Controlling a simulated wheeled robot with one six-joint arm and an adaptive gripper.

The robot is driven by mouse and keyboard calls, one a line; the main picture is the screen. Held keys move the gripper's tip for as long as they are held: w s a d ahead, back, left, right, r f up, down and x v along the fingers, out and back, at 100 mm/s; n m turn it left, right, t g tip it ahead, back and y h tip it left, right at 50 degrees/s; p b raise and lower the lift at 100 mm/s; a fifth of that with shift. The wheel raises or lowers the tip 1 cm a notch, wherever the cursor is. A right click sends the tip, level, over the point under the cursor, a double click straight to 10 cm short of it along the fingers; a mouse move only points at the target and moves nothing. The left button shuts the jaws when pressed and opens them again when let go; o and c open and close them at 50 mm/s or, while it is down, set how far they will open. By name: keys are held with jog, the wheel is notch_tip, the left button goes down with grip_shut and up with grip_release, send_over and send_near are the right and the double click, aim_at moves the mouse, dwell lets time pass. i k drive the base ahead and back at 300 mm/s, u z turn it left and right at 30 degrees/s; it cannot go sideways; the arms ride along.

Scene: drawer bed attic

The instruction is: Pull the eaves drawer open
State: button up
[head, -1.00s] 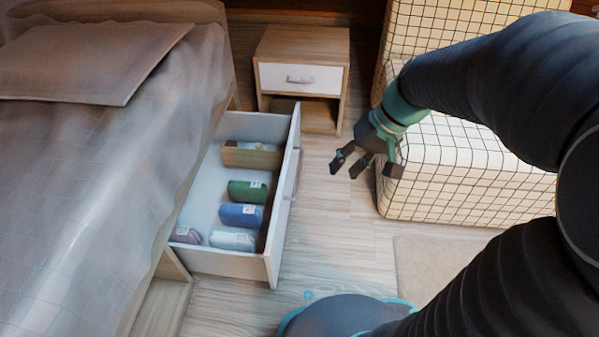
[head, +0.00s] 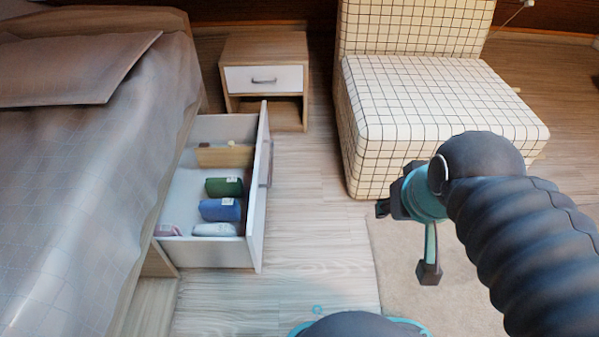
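A white-fronted drawer (head: 257,200) under the bed stands pulled out over the floor in the head view. Rolled cloths lie in it: a green one (head: 224,187), a blue one (head: 220,209), a pale one (head: 214,229) and a partly hidden mauve one (head: 167,230). A wooden divider (head: 225,156) crosses its far part. Its handle (head: 270,165) shows edge-on on the front. My gripper (head: 405,240) is open and empty, its fingers spread apart. It is well to the right of the drawer, in front of the checked chair, and touches nothing that I can see.
The bed (head: 80,170) fills the left side. A nightstand (head: 265,52) with a closed white drawer (head: 264,79) stands behind the open one. A checked chair (head: 430,100) stands at the back right. Bare floor (head: 320,220) lies between drawer and rug (head: 395,270).

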aim_at(180, 208)
jog(key=z, duration=0.35)
jog(key=k, duration=0.75)
jog(key=u, duration=0.5)
jog(key=i, duration=0.65)
jog(key=u, duration=0.5)
jog(key=i, duration=0.75)
jog(key=z, duration=0.25)
